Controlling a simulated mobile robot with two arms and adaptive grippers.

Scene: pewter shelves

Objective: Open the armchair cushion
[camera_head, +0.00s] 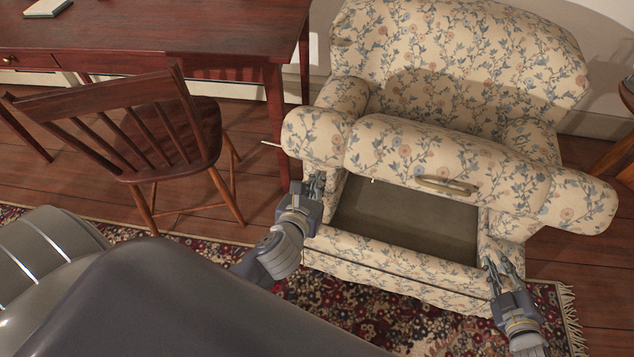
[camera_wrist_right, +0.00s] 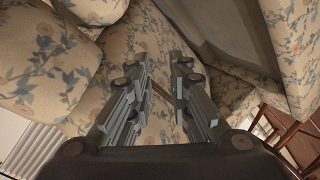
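The floral armchair (camera_head: 455,55) stands at the right in the head view. Its seat cushion (camera_head: 400,153) is tilted up at the back, with a handle (camera_head: 447,186) on its front. Below it the dark seat compartment (camera_head: 400,218) is exposed. My left gripper (camera_head: 316,182) is at the chair's left front, by the left armrest; its finger gap is too small to judge. My right gripper (camera_head: 497,265) is at the right front corner. In the right wrist view its fingers (camera_wrist_right: 163,85) are apart, with floral fabric beyond and nothing clearly held between them.
A wooden chair (camera_head: 165,135) and a dark red desk (camera_head: 190,25) stand to the left. A patterned rug (camera_head: 350,310) lies under the armchair's front. A wooden piece of furniture (camera_head: 615,160) is at the right edge. Bare floor (camera_head: 580,260) shows right of the armchair.

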